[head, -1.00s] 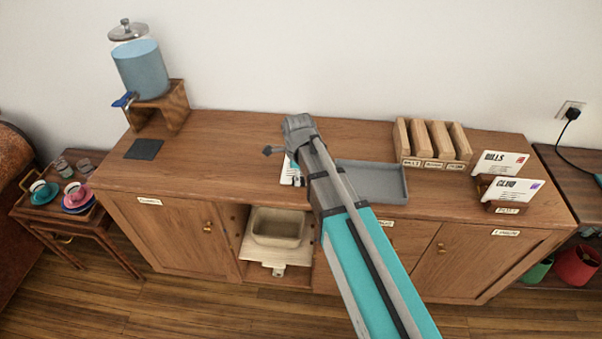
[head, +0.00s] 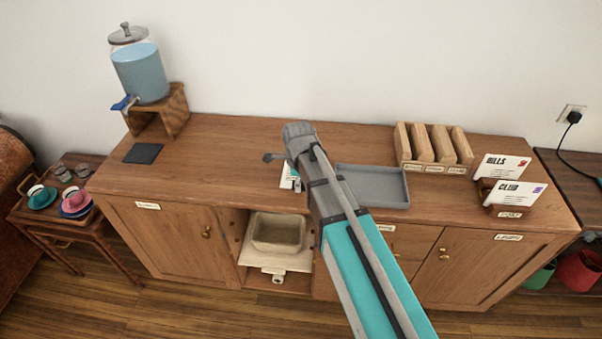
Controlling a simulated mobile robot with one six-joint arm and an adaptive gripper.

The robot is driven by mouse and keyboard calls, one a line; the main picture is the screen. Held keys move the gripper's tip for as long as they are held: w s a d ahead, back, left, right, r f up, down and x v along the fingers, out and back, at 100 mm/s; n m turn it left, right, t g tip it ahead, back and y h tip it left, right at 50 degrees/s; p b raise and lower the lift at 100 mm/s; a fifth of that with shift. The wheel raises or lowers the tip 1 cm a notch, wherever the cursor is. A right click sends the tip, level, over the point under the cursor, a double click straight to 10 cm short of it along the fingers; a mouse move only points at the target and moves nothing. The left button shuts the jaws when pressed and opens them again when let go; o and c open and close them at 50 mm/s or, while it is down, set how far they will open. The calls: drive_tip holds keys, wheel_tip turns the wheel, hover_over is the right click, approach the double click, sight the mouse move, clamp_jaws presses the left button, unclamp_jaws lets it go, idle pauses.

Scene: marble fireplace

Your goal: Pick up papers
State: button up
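A small part of the papers (head: 288,180) shows as a white and teal sheet on the wooden sideboard, left of the grey tray. The rest is hidden behind my arm. My gripper (head: 285,157) is at the end of my teal and grey arm, over the sideboard just behind the papers. One grey finger sticks out to the left. The other finger is hidden, so I cannot tell its opening. Two more upright cards, "BILLS" (head: 504,168) and "CLUB" (head: 516,194), stand in wooden holders at the right end.
A grey tray (head: 373,187) lies right of my arm. A wooden slotted rack (head: 434,147) stands behind it. A water dispenser (head: 140,72) on a wooden stand and a dark square mat (head: 143,153) are at the left. The sideboard top (head: 220,160) between the mat and my gripper is clear.

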clamp_jaws()
drive_tip(key=shift+r, duration=0.2)
idle(0.3)
